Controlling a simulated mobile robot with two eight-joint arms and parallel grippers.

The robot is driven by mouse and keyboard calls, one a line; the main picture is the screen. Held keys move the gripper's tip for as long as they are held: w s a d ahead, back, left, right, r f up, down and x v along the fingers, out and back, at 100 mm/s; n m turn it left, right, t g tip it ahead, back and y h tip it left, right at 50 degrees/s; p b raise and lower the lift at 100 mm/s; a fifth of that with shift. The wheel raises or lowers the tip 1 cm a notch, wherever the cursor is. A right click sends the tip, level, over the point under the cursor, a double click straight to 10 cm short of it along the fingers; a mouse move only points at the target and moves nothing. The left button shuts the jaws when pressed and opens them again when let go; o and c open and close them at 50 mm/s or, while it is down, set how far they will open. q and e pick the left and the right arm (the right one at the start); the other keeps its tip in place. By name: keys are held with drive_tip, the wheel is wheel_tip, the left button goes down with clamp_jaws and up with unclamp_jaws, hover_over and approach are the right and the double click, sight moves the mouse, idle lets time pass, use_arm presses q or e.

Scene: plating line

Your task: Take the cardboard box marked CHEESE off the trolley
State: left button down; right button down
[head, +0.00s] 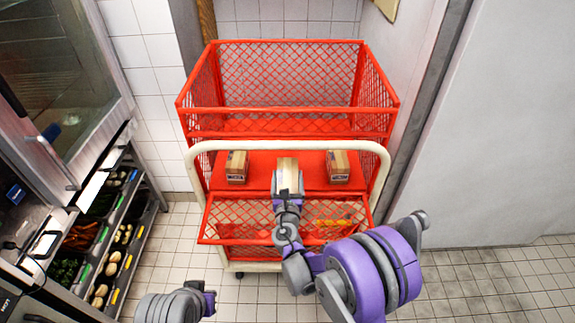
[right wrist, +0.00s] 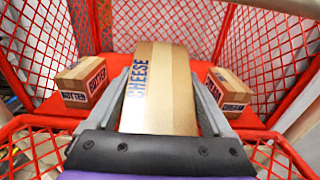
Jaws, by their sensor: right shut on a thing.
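The cardboard box marked CHEESE (head: 288,164) is in the middle of the red shelf area of the trolley (head: 290,124). In the right wrist view the box (right wrist: 165,85) fills the centre, its blue CHEESE lettering along the left side of its top. My right gripper (head: 288,186) is shut on it, with one grey finger along each side. Its underside is hidden, so I cannot tell whether it touches the shelf.
A box marked BUTTER (right wrist: 82,80) stands left of the CHEESE box, and another box (right wrist: 230,90) stands right, its label hard to read. Red mesh walls surround the shelf; a lowered mesh flap (head: 235,220) and pale rail (head: 290,144) are in front. A produce rack (head: 100,250) stands left.

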sight(288, 186)
drive_tip(key=s, duration=0.4)
drive_tip(key=shift+b, duration=0.35)
drive_tip(key=shift+s+r+g+b, duration=0.25)
drive_tip(key=shift+s+r+g, duration=0.05)
drive_tip(key=shift+s+g, duration=0.25)
drive_tip(key=shift+s+r+g+b, duration=0.25)
drive_tip(key=shift+s+g, duration=0.3)
drive_tip(key=shift+s+r+g, duration=0.4)
drive_tip(key=shift+s+g, duration=0.4)
drive_tip(key=shift+s, duration=0.05)
use_arm(q)
drive_tip(key=shift+s+f+p, duration=0.15)
drive_tip(key=shift+f+p, duration=0.25)
drive_tip(key=shift+f, duration=0.45)
use_arm(e)
drive_tip(key=shift+s+r, duration=0.15)
drive_tip(key=shift+r, duration=0.9)
drive_tip(key=shift+s, duration=0.1)
drive_tip(key=s, duration=1.2)
